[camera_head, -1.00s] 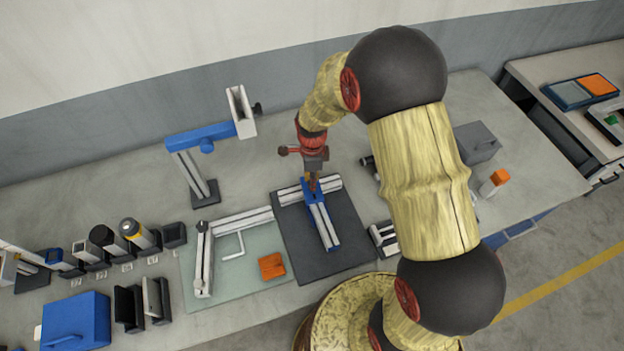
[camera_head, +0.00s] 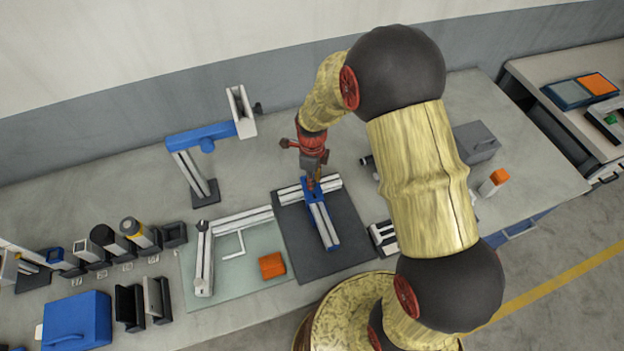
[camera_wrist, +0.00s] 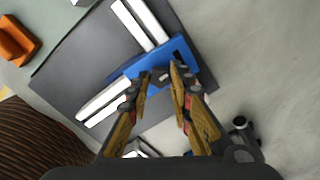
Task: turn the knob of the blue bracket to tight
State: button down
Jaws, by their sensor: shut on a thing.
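The blue bracket (camera_head: 309,187) sits at the junction of pale aluminium rails on a dark mat (camera_head: 350,242). In the wrist view the bracket (camera_wrist: 180,49) spans the rails, with its knob (camera_wrist: 160,76) a small dark shape at its edge. My gripper (camera_head: 312,186) points down onto the bracket. In the wrist view the fingertips of my gripper (camera_wrist: 160,78) are on either side of the knob, shut on it. The fingers hide much of the knob, and its marking cannot be read.
A glass plate (camera_head: 205,299) with an L-shaped rail frame and an orange block (camera_head: 271,265) lies left of the mat. A blue-armed stand (camera_head: 200,135) rises behind. Several dark holders and a blue box (camera_head: 77,320) fill the left side. A grey box (camera_head: 477,142) stands right.

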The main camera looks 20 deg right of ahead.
dwell(0.8)
jog(key=c, duration=1.7)
grip_release()
jog(key=shift+o, duration=0.6)
notch_tip(320, 180, up, 12)
